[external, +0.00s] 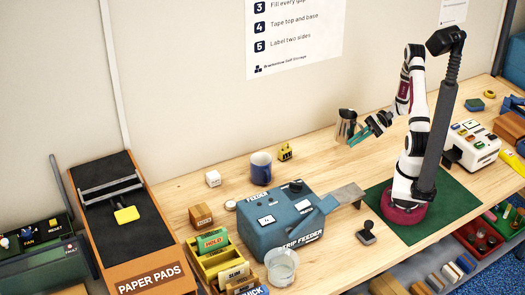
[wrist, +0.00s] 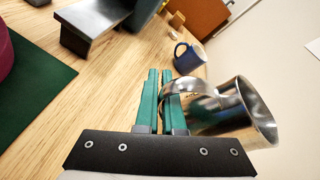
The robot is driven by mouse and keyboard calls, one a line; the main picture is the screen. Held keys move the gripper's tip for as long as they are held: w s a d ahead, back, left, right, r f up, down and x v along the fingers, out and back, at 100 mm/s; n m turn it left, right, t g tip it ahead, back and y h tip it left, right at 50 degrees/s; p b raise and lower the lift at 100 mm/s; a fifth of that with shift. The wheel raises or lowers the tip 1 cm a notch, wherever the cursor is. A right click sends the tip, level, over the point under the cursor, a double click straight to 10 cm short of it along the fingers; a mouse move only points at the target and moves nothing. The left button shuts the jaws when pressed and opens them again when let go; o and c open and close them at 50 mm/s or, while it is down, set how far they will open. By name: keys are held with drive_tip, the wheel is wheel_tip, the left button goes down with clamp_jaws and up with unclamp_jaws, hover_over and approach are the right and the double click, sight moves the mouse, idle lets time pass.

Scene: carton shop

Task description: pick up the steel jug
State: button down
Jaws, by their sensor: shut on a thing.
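The steel jug (external: 346,122) is shiny metal and stands near the wall at the back of the wooden table, looking upright in the external view. In the wrist view the jug (wrist: 230,112) fills the right side, its wide mouth towards the lower right and its curved handle towards the fingers. My gripper (external: 362,133) is at the jug's right side. Its green fingers (wrist: 161,88) are shut on the jug at the handle; the exact contact is partly hidden. I cannot tell whether the jug's base touches the table.
A white machine (external: 471,144) stands right of my base. Table around the jug is mostly clear.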

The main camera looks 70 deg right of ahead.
drive_tip(key=shift+s+d+r, duration=0.2)
drive_tip(key=shift+s+d, duration=0.05)
drive_tip(key=shift+s, duration=0.05)
idle(2.5)
